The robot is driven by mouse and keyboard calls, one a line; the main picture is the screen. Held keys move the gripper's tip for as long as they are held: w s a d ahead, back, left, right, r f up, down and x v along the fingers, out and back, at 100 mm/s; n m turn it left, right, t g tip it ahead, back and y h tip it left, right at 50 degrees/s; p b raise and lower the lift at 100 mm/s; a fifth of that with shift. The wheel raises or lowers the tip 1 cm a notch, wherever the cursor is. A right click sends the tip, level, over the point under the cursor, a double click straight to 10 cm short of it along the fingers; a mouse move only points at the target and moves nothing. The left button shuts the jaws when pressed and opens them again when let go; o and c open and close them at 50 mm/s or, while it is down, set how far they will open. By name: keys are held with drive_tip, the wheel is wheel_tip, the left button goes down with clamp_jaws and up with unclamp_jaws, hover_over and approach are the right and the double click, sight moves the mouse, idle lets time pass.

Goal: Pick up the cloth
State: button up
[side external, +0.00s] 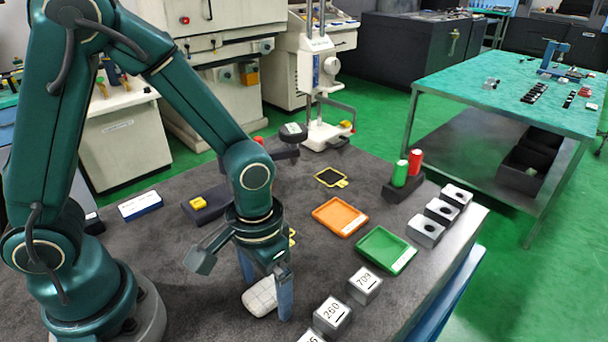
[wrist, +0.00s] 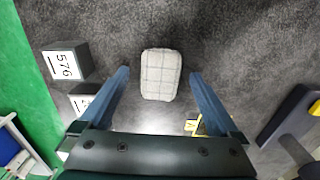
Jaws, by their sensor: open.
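The cloth (side external: 260,297) is a pale grey, folded pad with a stitched square pattern, lying flat on the dark worktop. In the wrist view the cloth (wrist: 161,75) appears between the two blue fingers, with clear gaps on both sides. My gripper (side external: 266,297) is open and empty, its fingers pointing down at the cloth. One finger partly covers the cloth's right end in the side view. In the wrist view my gripper (wrist: 159,73) has its fingertips either side of the cloth. I cannot tell exactly how high the tips are above the worktop.
Numbered metal blocks (side external: 365,284) stand right of the cloth; one marked 576 (wrist: 66,62) shows in the wrist view. An orange tray (side external: 340,216) and a green tray (side external: 385,250) lie behind. A dark object with yellow (wrist: 298,110) is on the other side. Worktop around the cloth is clear.

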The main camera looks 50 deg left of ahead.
sight(263, 287)
drive_tip(key=c, duration=1.4)
drive_tip(key=shift+r, duration=0.15)
drive_tip(key=shift+c, duration=0.2)
drive_tip(key=shift+r, duration=0.5)
drive_tip(key=r, duration=0.3)
drive_tip(key=shift+a+r, duration=0.2)
drive_tip(key=shift+a, duration=0.15)
drive_tip(key=a+r, duration=0.6)
drive_tip(key=a, duration=0.5)
drive_tip(key=shift+s+r, duration=0.2)
drive_tip(key=shift+s, duration=0.15)
